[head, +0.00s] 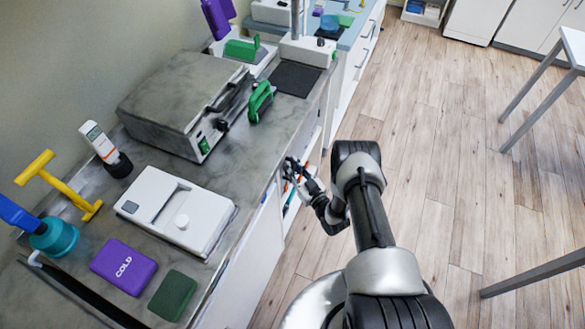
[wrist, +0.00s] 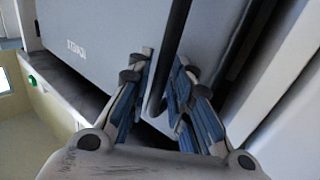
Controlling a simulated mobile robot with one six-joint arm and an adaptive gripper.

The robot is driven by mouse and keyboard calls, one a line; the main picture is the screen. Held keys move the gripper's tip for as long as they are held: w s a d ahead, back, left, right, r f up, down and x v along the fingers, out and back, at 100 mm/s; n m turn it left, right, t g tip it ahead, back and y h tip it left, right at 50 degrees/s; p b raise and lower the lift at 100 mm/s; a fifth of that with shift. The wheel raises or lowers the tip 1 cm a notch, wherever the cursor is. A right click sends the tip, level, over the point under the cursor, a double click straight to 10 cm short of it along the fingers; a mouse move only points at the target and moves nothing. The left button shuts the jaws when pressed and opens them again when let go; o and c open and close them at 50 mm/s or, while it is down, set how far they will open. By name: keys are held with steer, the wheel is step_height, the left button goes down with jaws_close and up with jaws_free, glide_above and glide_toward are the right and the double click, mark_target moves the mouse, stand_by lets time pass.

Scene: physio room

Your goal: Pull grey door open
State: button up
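In the head view my gripper (head: 297,175) is low beside the counter's front edge, and the grey door cannot be made out there.
The counter (head: 225,165) holds a large grey box unit (head: 175,90), a white device (head: 165,205), a purple cold pack (head: 123,267) and a green block (head: 173,295). Open wood floor (head: 440,190) lies to the right. Table legs (head: 535,275) stand at far right.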

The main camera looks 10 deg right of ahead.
steer(key=shift+c, duration=0.2)
jaws_close()
